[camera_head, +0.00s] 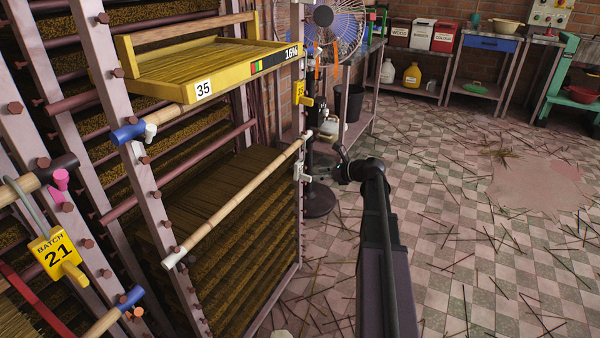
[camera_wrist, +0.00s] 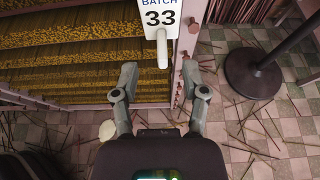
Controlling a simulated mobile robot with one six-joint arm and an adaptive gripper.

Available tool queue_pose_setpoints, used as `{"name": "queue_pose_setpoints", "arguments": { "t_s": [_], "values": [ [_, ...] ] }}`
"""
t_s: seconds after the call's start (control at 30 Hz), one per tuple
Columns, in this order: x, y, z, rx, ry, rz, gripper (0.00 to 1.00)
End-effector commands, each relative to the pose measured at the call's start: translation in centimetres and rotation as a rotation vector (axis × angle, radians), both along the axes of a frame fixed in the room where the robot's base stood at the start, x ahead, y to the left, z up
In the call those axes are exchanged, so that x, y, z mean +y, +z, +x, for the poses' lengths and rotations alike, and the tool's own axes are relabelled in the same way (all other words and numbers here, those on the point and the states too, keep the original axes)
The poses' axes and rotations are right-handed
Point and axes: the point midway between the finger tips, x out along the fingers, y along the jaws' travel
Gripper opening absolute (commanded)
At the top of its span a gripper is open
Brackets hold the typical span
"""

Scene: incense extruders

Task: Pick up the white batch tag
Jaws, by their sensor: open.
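The white batch tag (camera_wrist: 159,18) reads BATCH 33 in the wrist view, at the top centre, with a white peg sticking out below its number. In the head view the tag (camera_head: 299,170) shows nearly edge-on at the rack's right front post. My gripper (camera_wrist: 159,76) is open and empty, its two fingers spread on either side of the line below the tag. The tag's peg lies ahead of the fingertips, apart from them. In the head view my gripper (camera_head: 342,165) is just right of the tag.
A rack post (camera_wrist: 186,45) stands beside the tag. A yellow tray (camera_head: 185,70) marked 35 sits higher on the rack. A yellow BATCH 21 tag (camera_head: 55,255) hangs at left. A fan (camera_head: 335,35) stands behind; its dark round base (camera_wrist: 254,73) is right of the tag.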

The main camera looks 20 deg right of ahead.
Motion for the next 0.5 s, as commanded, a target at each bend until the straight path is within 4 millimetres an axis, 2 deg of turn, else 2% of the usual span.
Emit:
{"name": "queue_pose_setpoints", "arguments": {
  "t_s": [0.13, 0.5],
  "values": [
    [0.52, -0.43, 0.69, 0.000, 0.000, 0.000, 0.57],
    [0.56, -0.43, 0.77, 0.000, -0.001, 0.000, 0.57]
  ]
}}
